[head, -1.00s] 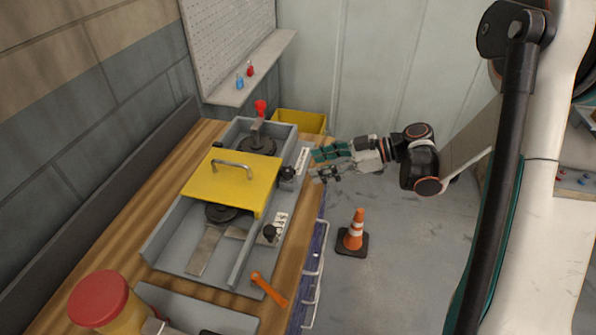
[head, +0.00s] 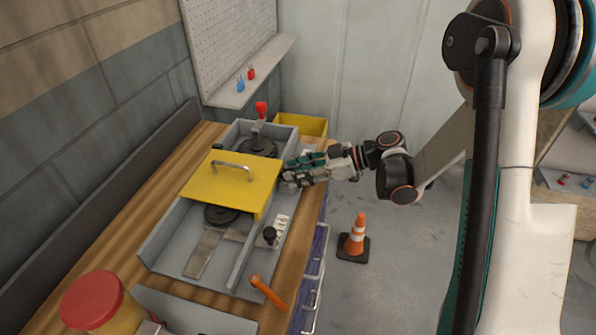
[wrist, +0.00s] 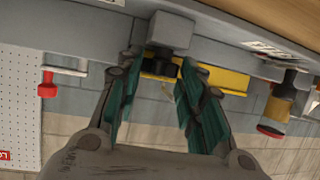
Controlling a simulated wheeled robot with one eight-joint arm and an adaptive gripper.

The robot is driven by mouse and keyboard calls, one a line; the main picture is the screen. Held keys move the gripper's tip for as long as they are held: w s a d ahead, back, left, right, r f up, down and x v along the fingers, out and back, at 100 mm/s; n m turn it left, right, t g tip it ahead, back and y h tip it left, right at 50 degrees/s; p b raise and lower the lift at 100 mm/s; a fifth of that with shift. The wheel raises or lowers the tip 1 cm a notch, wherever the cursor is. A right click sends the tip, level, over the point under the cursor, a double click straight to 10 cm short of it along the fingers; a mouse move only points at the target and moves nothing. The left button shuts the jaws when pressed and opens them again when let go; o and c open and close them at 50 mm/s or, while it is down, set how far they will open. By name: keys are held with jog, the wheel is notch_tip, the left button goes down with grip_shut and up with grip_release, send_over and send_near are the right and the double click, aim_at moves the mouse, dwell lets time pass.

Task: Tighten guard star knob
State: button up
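The yellow guard (head: 230,188), with a metal handle on top, bridges the grey channel on the bench. A dark knob (wrist: 160,69) at the guard's right side shows in the wrist view, under a grey block (wrist: 170,31). My gripper (head: 287,172) is at this knob and hides it in the head view. In the wrist view the two teal fingers of my gripper (wrist: 163,72) are spread, with the knob in the gap between their tips. Contact cannot be seen. A second black knob (head: 269,234) stands nearer, on the channel's right side.
An orange lever (head: 268,292) and a red-lidded yellow jar (head: 95,300) are at the near end. A red-topped clamp (head: 261,110) and a yellow bin (head: 301,123) are at the far end. A traffic cone (head: 355,238) stands on the floor right of the bench.

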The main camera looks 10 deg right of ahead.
jog(key=shift+s+m, duration=0.1)
jog(key=shift+m, duration=0.2)
jog(key=shift+s+a+f+m+t+h+b, duration=0.15)
jog(key=shift+m+t+h+b, duration=0.2)
jog(key=shift+t, duration=0.2)
jog(key=shift+s+r+m+t+h+b, duration=0.1)
jog(key=shift+m+t+h+b, duration=0.15)
jog(key=shift+m+t, duration=0.25)
jog(key=shift+s+a+m+t+h+b, duration=0.15)
jog(key=shift+m+t+h+b, duration=0.2)
jog(key=shift+m+t+h, duration=0.45)
jog(key=shift+s+a+m+t+h+b, duration=0.15)
jog(key=shift+m+t+h+b, duration=0.25)
jog(key=shift+m+t, duration=0.7)
jog(key=shift+d, duration=0.1)
jog(key=o, duration=1)
jog(key=shift+o, duration=0.2)
